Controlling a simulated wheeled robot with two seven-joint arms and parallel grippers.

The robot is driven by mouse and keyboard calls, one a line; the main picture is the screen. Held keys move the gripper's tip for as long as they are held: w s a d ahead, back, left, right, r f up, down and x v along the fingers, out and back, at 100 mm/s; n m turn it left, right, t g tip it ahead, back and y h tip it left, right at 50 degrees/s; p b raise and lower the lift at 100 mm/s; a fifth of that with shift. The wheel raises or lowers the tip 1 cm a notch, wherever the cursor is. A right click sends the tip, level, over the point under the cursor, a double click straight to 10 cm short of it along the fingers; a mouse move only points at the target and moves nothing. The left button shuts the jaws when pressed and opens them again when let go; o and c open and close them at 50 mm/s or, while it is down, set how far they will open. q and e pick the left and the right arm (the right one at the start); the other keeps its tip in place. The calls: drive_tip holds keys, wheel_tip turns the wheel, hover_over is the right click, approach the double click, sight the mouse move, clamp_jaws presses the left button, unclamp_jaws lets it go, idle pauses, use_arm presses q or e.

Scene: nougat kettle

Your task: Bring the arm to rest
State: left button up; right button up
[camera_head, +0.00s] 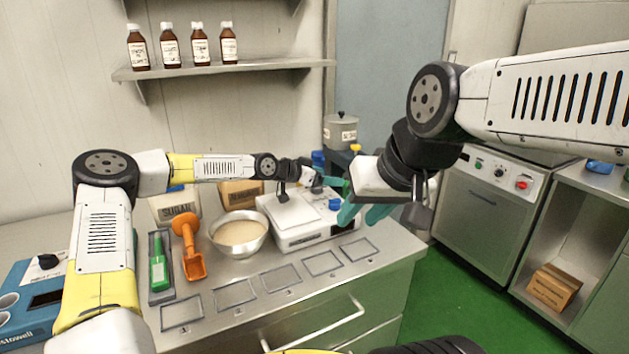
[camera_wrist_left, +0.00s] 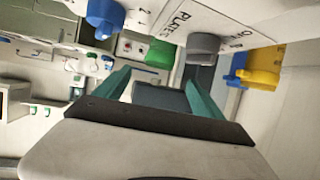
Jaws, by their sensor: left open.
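My left arm comes in from the left and reaches over the counter. Its gripper (camera_head: 338,184) is above the back right of the counter, near the white scale, and partly hidden by small items there. In the left wrist view my left gripper (camera_wrist_left: 158,90) has its two teal fingers spread apart, with nothing clearly held between them. My right arm comes in from the upper right. Its gripper (camera_head: 365,214) hangs at the counter's right side, closer to the camera, with its two teal fingers apart and nothing seen between them.
The counter (camera_head: 300,310) holds a white scale (camera_head: 300,238), a bowl of pale powder (camera_head: 238,250), an orange scoop (camera_head: 192,262), a sugar box (camera_head: 176,210) and a green-handled tool (camera_head: 157,268). A grey lidded pot (camera_head: 340,132) stands behind. Outlined squares lie bare in front.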

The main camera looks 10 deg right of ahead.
use_arm(q)
drive_tip(key=shift+s+a+r, duration=0.15)
drive_tip(key=shift+a, duration=0.1)
